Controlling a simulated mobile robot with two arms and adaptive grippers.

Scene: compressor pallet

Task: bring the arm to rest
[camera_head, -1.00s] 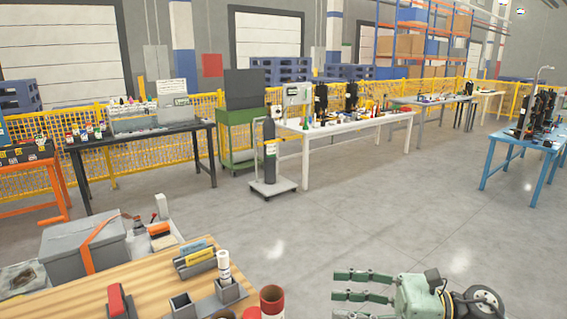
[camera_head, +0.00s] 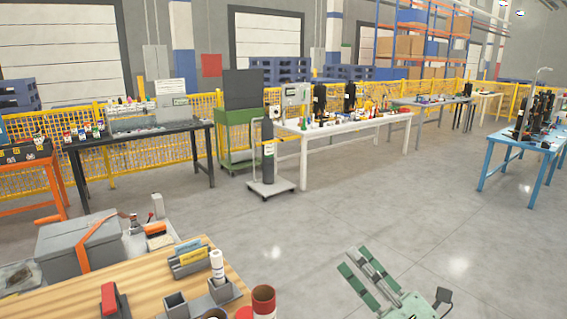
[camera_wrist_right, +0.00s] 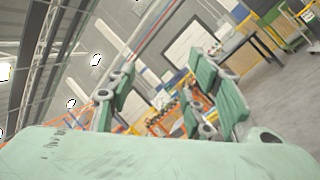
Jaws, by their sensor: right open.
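My right gripper (camera_head: 362,275) is at the bottom of the head view, right of centre, over bare floor. It is pale green, its fingers point up and to the left, and they are apart with nothing between them. In the right wrist view the open fingers (camera_wrist_right: 158,100) stand apart, and the hall shows tilted between them. The arm behind the gripper is mostly cut off by the lower edge of the head view. My left gripper is not in view.
A wooden table (camera_head: 75,295) at lower left holds a red-topped tube (camera_head: 263,300), grey holders and a white cylinder (camera_head: 217,265). A gas cylinder on a cart (camera_head: 268,150), a white table (camera_head: 345,126) and a blue table (camera_head: 520,143) stand farther off. Floor around the gripper is clear.

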